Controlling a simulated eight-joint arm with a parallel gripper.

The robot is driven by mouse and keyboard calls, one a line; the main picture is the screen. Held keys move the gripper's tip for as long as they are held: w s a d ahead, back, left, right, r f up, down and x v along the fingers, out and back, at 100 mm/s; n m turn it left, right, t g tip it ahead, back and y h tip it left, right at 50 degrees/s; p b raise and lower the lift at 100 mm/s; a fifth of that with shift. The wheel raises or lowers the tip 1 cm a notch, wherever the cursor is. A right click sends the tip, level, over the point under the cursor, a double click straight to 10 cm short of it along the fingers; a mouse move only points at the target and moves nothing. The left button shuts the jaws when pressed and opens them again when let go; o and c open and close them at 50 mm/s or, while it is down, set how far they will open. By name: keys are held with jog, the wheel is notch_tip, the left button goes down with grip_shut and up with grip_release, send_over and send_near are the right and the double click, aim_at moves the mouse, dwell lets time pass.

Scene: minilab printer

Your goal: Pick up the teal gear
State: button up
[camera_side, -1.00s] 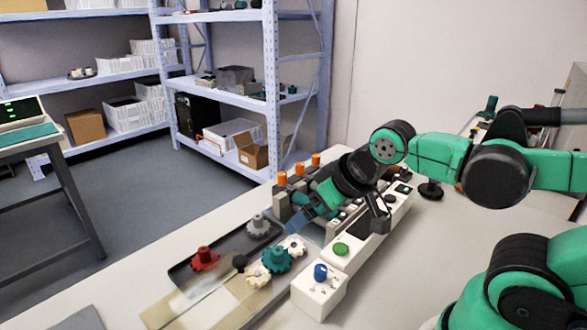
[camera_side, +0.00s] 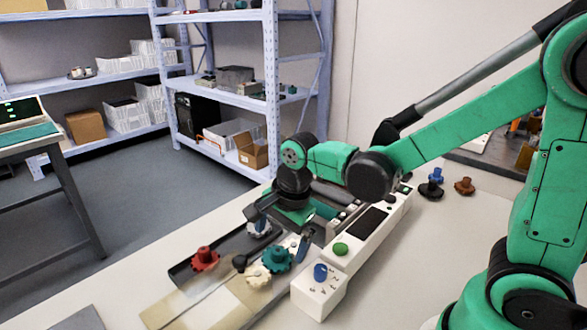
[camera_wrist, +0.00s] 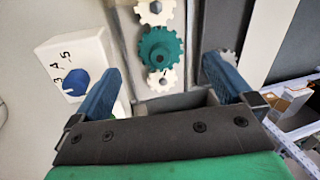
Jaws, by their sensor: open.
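The teal gear (camera_side: 277,259) sits on the printer's front plate between white gears, upright with its hub on top. In the wrist view the teal gear (camera_wrist: 159,47) lies ahead of and between the two blue fingers, with a white gear on each side of it. My gripper (camera_side: 279,240) is open and empty, pointing down behind the teal gear and above the plate. In the wrist view my gripper (camera_wrist: 165,85) shows its fingers spread wide. The fingers do not touch the teal gear.
A red gear (camera_side: 205,259) and a grey gear (camera_side: 259,228) lie in the dark tray (camera_side: 183,273) to the left. A white box with a blue knob (camera_side: 321,272) stands close on the right, beside the long panel with a green button (camera_side: 341,249). Bare table lies in front.

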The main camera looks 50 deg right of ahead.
aim_at(278, 250)
jog(key=shift+x, duration=2.4)
jog(key=shift+c, duration=0.2)
jog(key=c, duration=1.4)
jog(key=shift+c, duration=0.2)
jog(key=w+v, duration=0.2)
jog(key=v, duration=0.7)
jog(key=w+r+v, duration=0.1)
jog(key=w+v, duration=0.1)
jog(key=v, duration=0.8)
jog(key=shift+a+r, duration=0.15)
jog(key=shift+r, duration=0.15)
jog(key=shift+w, duration=0.15)
